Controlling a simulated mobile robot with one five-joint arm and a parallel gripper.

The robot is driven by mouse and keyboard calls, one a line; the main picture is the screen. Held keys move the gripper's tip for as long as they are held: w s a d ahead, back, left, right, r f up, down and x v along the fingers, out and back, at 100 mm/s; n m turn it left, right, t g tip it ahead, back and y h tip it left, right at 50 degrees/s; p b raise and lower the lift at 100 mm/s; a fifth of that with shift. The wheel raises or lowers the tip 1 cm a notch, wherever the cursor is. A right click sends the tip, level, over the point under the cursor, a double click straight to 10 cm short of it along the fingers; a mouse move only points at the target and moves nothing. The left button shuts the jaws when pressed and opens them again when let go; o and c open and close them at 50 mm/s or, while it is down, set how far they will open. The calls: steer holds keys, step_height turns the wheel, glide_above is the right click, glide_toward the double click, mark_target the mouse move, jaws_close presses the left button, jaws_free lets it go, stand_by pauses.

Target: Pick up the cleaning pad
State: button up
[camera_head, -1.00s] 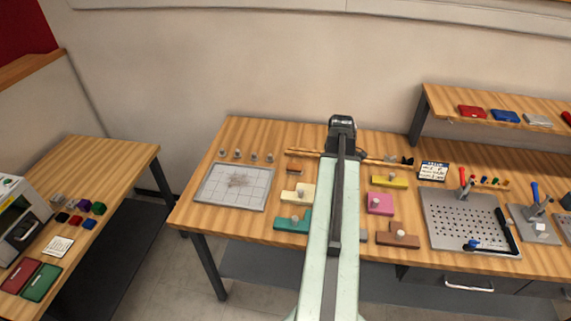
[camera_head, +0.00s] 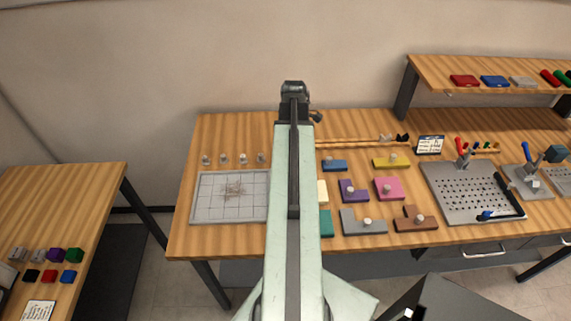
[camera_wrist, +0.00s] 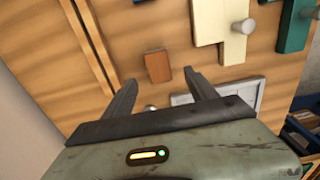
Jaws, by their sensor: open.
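A small reddish-brown block (camera_wrist: 158,66), which looks like the cleaning pad, lies flat on the wooden table in the wrist view. My gripper (camera_wrist: 160,79) is open there, with its two dark fingers apart and pointing toward the table. The block appears between and just beyond the fingertips, with nothing held. I cannot tell the height gap. In the head view my arm covers the place where the block lies, and my fingers are not clear.
A grid plate (camera_head: 205,208) with a brown smudge lies left of my arm. Colored knobbed pieces, such as a pink one (camera_head: 388,189), lie to the right. A cream piece (camera_wrist: 215,22) is near the block. A perforated plate (camera_head: 455,205) and a raised shelf (camera_head: 440,75) are farther right.

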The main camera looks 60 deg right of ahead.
step_height(320, 180, down, 8)
steer(key=b, duration=0.7)
steer(key=shift+w+d, duration=0.1)
steer(key=shift+w, duration=0.05)
steer(key=shift+r, duration=0.25)
jaws_close()
step_height(320, 180, up, 10)
steer(key=p, duration=1)
